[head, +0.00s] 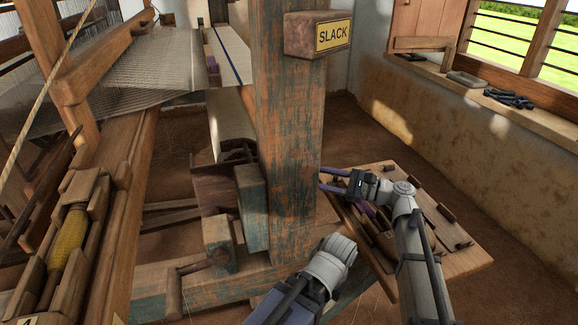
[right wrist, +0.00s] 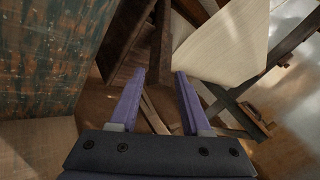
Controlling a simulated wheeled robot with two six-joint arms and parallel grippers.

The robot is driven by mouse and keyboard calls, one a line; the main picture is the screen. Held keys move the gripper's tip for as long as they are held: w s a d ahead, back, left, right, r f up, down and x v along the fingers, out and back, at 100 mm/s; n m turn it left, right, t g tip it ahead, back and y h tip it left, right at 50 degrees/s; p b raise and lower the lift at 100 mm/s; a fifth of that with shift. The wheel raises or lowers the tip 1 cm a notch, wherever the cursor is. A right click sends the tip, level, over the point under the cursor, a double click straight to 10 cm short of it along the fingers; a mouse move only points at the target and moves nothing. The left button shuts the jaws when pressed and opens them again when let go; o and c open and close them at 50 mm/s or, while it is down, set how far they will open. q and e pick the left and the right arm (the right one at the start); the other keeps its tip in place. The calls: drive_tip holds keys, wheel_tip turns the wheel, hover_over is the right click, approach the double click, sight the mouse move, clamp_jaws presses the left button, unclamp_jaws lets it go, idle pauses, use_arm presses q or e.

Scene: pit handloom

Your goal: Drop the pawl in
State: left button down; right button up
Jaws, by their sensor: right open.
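I cannot pick out the pawl for certain. Small dark parts (head: 236,156) sit above a dark brown wooden piece (head: 212,187) just left of the thick post, partly hidden by it and by a teal-painted block (head: 251,205). My right gripper (head: 326,180) is right of the post, fingers pointing left, open and empty. In the right wrist view its purple fingers (right wrist: 159,75) are spread with nothing between them; dark timbers (right wrist: 162,40) and cream cloth (right wrist: 226,45) lie beyond. My left arm's wrist shows at the bottom centre; its fingers are not visible.
The worn teal post (head: 288,130) stands between my right gripper and the dark parts. A wooden block with a yellow SLACK sign (head: 333,34) is fixed high on it. A low wooden board (head: 466,262) with small items lies under my right arm. Floor is open toward the wall.

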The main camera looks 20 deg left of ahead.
drive_tip(key=a, duration=0.7)
drive_tip(key=shift+w+a, duration=0.2)
drive_tip(key=shift+a, duration=0.1)
drive_tip(key=shift+c, duration=0.2)
clamp_jaws()
idle(1.1)
drive_tip(key=shift+r, duration=0.1)
